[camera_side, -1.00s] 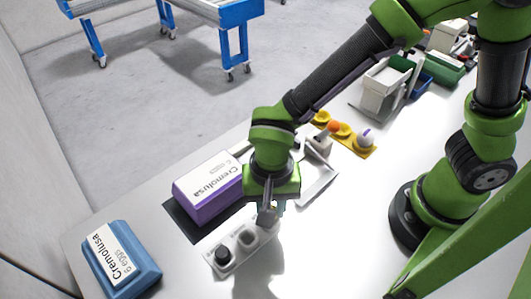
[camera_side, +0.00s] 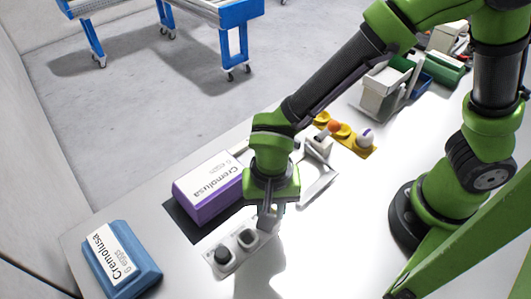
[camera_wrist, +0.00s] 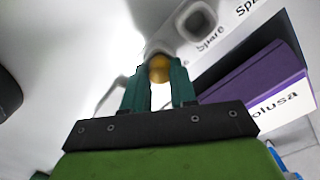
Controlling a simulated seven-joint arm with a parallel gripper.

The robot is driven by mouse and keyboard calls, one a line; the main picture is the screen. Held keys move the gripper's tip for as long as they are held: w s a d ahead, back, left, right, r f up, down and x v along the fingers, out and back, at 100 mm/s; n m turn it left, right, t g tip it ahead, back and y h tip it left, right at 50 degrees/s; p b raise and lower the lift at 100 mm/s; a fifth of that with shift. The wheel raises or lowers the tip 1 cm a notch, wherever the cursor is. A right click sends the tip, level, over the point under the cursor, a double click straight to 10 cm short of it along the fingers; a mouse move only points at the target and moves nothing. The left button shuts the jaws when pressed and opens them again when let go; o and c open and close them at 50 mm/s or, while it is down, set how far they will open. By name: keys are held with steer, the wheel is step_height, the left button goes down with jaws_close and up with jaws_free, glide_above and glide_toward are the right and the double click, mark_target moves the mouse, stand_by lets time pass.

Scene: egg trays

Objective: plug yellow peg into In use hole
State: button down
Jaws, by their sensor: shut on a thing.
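A pale plate (camera_side: 233,264) with raised square sockets lies at the front of the table. One socket (camera_side: 222,254) looks black inside or holds a black piece; the socket beside it (camera_side: 247,237) looks empty. My gripper (camera_side: 268,220) is over the plate's right end. In the wrist view my gripper (camera_wrist: 159,85) is shut on the yellow peg (camera_wrist: 158,68), whose rounded end shows between the dark green fingers. An empty-looking socket (camera_wrist: 195,20) with a "Spare" label lies just beyond. No "In use" label is readable, and the fingers hide what is under the peg.
A purple Cremolusa egg box (camera_side: 208,193) stands close behind the plate, and also shows in the wrist view (camera_wrist: 262,80). A blue egg box (camera_side: 122,262) is at the left. The front right table is clear.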

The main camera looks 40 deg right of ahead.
steer(key=c, duration=0.8)
jaws_free()
step_height(320, 180, up, 17)
steer(key=shift+f, duration=0.1)
steer(key=shift+r, duration=1.75)
steer(key=shift+f, duration=0.15)
steer(key=shift+f, duration=1.6)
steer(key=shift+r, duration=1.8)
